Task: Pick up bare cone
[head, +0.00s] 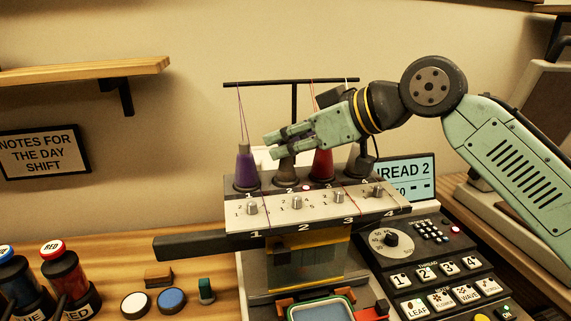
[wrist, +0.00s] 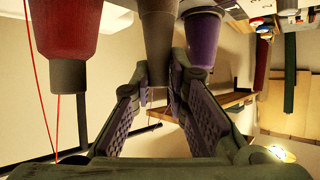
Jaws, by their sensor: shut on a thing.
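The bare cone (head: 285,172) is grey-brown with no thread and stands at position 2 on the machine's top, between the purple cone (head: 246,168) and the red cone (head: 322,165). My gripper (head: 277,143) reaches in from the right at the top of the bare cone. In the wrist view the bare cone (wrist: 158,35) hangs inverted, with its narrow end between the fingertips of my gripper (wrist: 160,78). The fingers are shut on that narrow end. The purple cone (wrist: 202,38) and red cone (wrist: 66,28) flank it closely. The bare cone's base appears to be at its stand.
Threads run from a dark overhead bar (head: 285,82) to the coloured cones. A control panel (head: 420,265) and a screen (head: 408,178) are at the right. Bottles (head: 65,275) and small buttons (head: 172,301) lie left on the wooden table. A shelf (head: 80,70) is on the wall.

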